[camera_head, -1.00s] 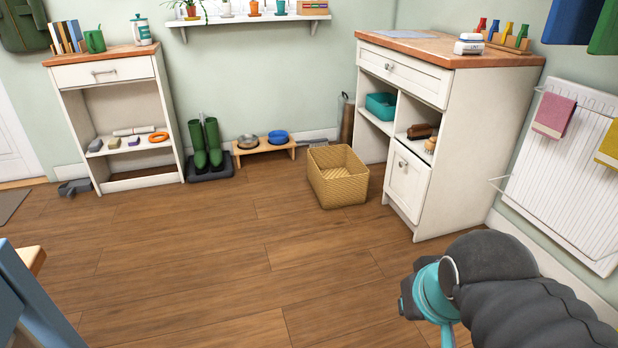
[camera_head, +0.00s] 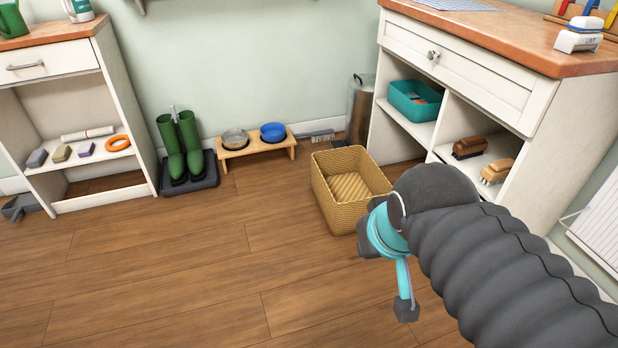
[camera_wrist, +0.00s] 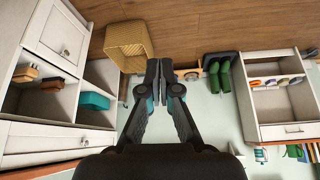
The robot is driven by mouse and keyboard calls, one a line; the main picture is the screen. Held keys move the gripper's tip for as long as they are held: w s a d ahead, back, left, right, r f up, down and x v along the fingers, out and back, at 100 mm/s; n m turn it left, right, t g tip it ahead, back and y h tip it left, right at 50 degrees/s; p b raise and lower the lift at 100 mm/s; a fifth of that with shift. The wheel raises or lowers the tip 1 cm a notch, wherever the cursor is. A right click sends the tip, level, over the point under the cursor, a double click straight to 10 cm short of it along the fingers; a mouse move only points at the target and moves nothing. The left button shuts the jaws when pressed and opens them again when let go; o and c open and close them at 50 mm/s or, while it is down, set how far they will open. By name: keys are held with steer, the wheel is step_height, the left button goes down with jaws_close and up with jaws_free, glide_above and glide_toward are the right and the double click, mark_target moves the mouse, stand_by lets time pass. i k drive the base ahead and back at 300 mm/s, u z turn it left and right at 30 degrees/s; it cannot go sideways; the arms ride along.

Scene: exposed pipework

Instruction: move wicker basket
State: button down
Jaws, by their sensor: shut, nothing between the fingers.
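The wicker basket (camera_head: 335,205) is a tan, woven, open-topped box. It stands upright on the wooden floor in front of the white cabinet and looks empty. In the head view my arm covers part of its right side. It also shows in the wrist view (camera_wrist: 128,45), upside down, at the upper left of my fingers. My gripper (camera_wrist: 159,68) is shut and empty, its fingertips together and apart from the basket. In the head view only part of the gripper's end shows, in front of the basket and nearer to me.
The white cabinet (camera_head: 455,68) stands close at the basket's right, with a teal bin (camera_head: 414,102) and brushes on its shelves. Behind are a bowl stand (camera_head: 255,150), a metal bin (camera_head: 361,108) and green boots (camera_head: 180,150) on a tray. The floor (camera_head: 190,265) in front is clear.

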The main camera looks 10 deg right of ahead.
mark_target(342, 180)
steer(key=z, duration=0.15)
steer(key=i, duration=1.5)
steer(key=z, duration=0.15)
